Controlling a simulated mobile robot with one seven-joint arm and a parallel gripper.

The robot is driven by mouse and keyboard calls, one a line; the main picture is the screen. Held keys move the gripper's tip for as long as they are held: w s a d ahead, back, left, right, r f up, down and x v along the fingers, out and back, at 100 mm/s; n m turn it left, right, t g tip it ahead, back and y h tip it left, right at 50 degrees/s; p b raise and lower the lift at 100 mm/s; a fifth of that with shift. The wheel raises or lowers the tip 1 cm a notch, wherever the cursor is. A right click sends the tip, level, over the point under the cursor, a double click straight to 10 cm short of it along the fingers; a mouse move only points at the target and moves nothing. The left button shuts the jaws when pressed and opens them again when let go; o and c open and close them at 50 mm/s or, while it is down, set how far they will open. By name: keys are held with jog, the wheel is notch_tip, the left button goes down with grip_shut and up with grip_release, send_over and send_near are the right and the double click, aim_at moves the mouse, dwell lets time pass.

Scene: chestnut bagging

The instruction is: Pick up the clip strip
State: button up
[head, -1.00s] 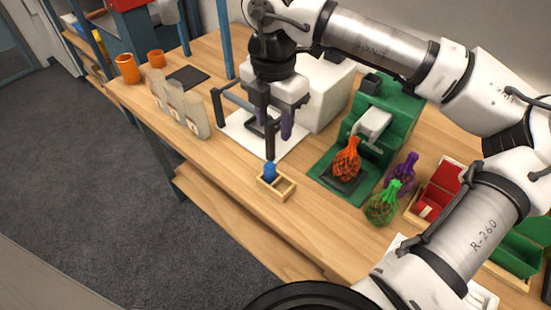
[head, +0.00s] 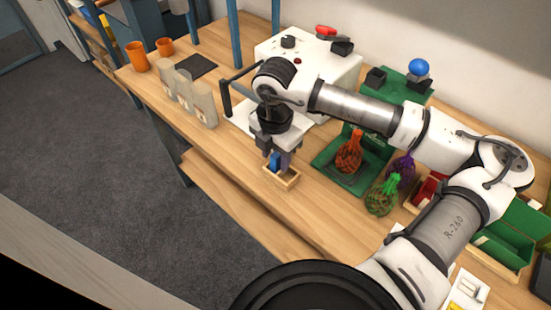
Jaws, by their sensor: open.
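A small blue piece (head: 275,161), which I take to be the clip strip, stands upright in a small two-compartment wooden box (head: 283,184) near the table's front edge. My gripper (head: 279,159) points straight down over this box, with its jaws open and its fingers low beside the blue piece. Part of the piece and the back of the box are hidden by the gripper. I cannot tell whether a finger touches the piece.
An orange net bag (head: 349,153) sits on a green stand to the right, with green (head: 381,195) and purple (head: 402,170) net bags beside it. Beige bags (head: 186,98) stand at the left. A white machine (head: 318,65) is behind my gripper.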

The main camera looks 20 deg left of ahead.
jog(key=shift+f, duration=0.15)
grip_shut()
dwell(0.4)
